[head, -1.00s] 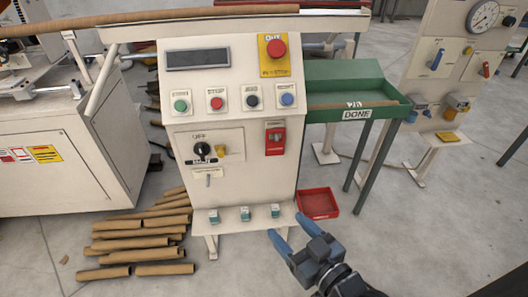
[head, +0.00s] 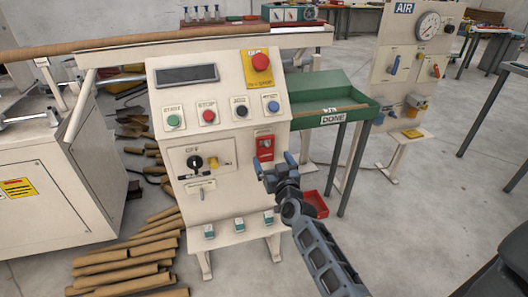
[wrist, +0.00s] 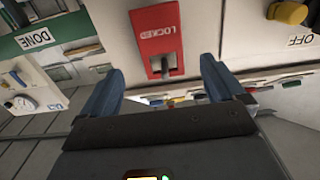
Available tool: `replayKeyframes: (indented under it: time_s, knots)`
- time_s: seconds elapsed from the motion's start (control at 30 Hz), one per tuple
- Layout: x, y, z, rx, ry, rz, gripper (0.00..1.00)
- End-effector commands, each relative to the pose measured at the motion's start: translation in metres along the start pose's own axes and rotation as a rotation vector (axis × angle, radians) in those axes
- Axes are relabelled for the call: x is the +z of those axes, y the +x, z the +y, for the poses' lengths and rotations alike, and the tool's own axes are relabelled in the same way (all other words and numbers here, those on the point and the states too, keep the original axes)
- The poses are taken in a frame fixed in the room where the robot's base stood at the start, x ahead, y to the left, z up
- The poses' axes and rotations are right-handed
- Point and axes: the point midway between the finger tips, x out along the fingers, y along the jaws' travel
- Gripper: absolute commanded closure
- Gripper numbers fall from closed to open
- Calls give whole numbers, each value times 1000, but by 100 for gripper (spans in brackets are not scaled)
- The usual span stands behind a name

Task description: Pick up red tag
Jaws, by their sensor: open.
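The red tag (head: 264,148) hangs on the right side of the cream control cabinet's front, below the button row. In the wrist view the red tag (wrist: 156,32) looks upside down, reads "LOCKED", and has a dark metal piece at its lower middle. My gripper (head: 274,166) is open, with its blue fingers just below and in front of the tag in the head view. In the wrist view my gripper (wrist: 162,76) has the tag's end lying between its fingertips in the picture, with nothing held. I cannot tell the remaining distance.
The cabinet carries a rotary switch (head: 195,162) marked OFF and a red emergency button (head: 260,61). A green DONE tray (head: 340,85) stands to the right, with a red bin (head: 316,204) on the floor below. Cardboard tubes (head: 125,265) lie on the floor at left.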

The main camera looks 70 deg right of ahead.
Motion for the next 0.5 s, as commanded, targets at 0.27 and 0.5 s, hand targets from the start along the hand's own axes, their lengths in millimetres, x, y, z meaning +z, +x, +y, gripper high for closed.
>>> replayKeyframes:
  time_s: [0.27, 0.5]
  knots:
    - [-4, 36, -2, 0, -1, 1, 4]
    - [-2, 54, -2, -1, -1, 0, 4]
